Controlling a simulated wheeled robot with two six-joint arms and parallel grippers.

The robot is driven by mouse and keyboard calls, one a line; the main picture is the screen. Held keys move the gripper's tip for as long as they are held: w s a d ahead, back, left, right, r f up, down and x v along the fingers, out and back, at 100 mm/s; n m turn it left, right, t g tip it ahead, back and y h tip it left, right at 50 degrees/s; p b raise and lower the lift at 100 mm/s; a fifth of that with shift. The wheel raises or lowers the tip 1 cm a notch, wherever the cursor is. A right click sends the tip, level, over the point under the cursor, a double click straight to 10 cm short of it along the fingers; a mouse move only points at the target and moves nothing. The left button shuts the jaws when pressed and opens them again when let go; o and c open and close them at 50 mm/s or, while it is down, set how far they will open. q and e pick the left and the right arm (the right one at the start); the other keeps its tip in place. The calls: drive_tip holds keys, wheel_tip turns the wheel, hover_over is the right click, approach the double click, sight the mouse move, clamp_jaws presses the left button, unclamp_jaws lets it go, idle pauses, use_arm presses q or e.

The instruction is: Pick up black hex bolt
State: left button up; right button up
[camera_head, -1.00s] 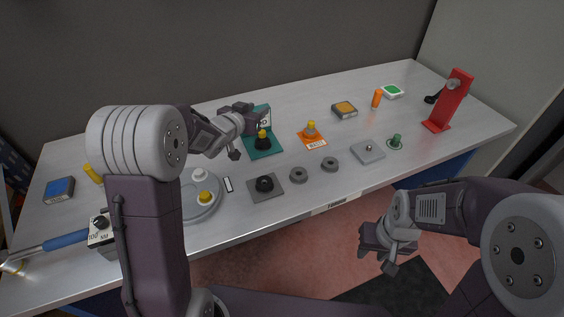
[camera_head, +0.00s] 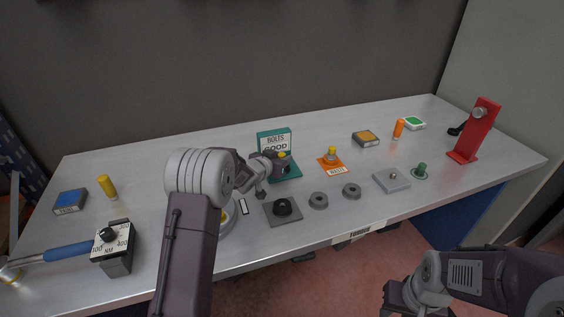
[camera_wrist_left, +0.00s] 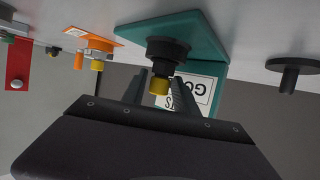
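A black bolt with a yellow end stands on the teal stand (camera_head: 291,173) marked BOLTS GOOD. In the left wrist view the black bolt (camera_wrist_left: 163,52) shows upside down, its wide black part against the teal base (camera_wrist_left: 207,33). My left gripper (camera_head: 277,163) is at the stand and hides most of the bolt in the head view. In the left wrist view the left gripper (camera_wrist_left: 161,90) is open, with the yellow end between its two fingers and gaps at the sides. My right gripper (camera_head: 402,297) is low at the bottom edge, off the table; its fingers are unclear.
An orange stand (camera_head: 333,164) with a yellow-topped bolt is right of the teal one. A grey plate with a black knob (camera_head: 284,207) and two grey rings are in front. A blue-handled wrench (camera_head: 68,251) lies left. A red stand (camera_head: 474,130) is far right.

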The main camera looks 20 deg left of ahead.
use_arm(q)
drive_tip(key=x, duration=0.4)
drive_tip(key=shift+f, duration=0.2)
drive_tip(key=shift+s+r, duration=0.1)
drive_tip(key=shift+r, duration=0.05)
drive_tip(key=shift+c, duration=1.2)
clamp_jaws()
wheel_tip(320, 180, up, 4)
drive_tip(key=shift+r+p, duration=0.15)
drive_tip(key=shift+p, duration=0.75)
drive_tip(key=d+r+b, duration=0.2)
drive_tip(key=d+r, duration=0.4)
drive_tip(key=d, duration=0.5)
drive_tip(key=shift+d+r, duration=0.3)
drive_tip(key=shift+r, duration=0.05)
